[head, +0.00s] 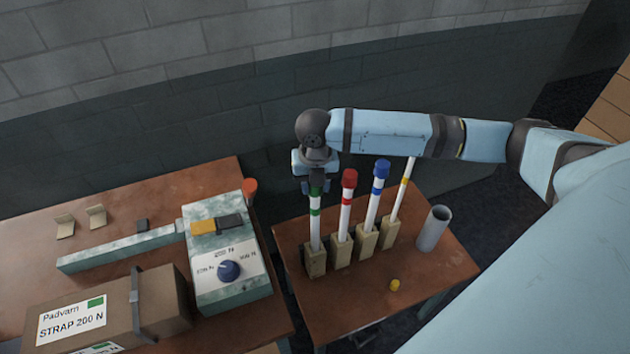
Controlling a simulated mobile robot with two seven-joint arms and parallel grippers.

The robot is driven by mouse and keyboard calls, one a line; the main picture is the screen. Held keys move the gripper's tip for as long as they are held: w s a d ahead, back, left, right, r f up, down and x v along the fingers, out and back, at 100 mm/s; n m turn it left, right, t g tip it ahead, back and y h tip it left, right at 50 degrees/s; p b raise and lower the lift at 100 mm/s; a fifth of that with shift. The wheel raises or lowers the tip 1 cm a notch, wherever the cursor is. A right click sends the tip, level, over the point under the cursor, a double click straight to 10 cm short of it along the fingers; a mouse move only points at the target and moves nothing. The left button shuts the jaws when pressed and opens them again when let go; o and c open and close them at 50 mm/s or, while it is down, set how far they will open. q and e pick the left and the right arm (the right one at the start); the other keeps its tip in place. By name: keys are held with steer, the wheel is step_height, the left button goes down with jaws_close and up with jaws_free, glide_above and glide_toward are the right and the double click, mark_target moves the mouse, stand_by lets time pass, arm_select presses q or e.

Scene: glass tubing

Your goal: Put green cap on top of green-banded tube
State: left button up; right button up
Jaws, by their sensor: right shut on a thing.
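The green-banded tube (315,225) stands upright in the leftmost wooden block on the small table. My right gripper (316,184) is over its top end, pointing down, shut on the green cap (316,191). The cap is mostly hidden by the fingers. It is in line with the tube's top; I cannot tell from this view whether it is fully seated or only touching. My left gripper is out of view.
Beside it stand a red-capped tube (347,205), a blue-capped tube (376,195) and a yellow-banded tube (402,192), its top against my arm. A yellow cap (395,285) and grey cylinder (433,229) are right. A dial device (228,265) and box (110,310) are left.

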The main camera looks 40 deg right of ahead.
steer(key=o, duration=1.5)
steer(key=shift+r, duration=0.1)
step_height(320, 180, up, 3)
steer(key=p, duration=0.3)
steer(key=shift+r+p, duration=0.35)
steer(key=shift+r, duration=2.1)
steer(key=shift+s+f, duration=0.1)
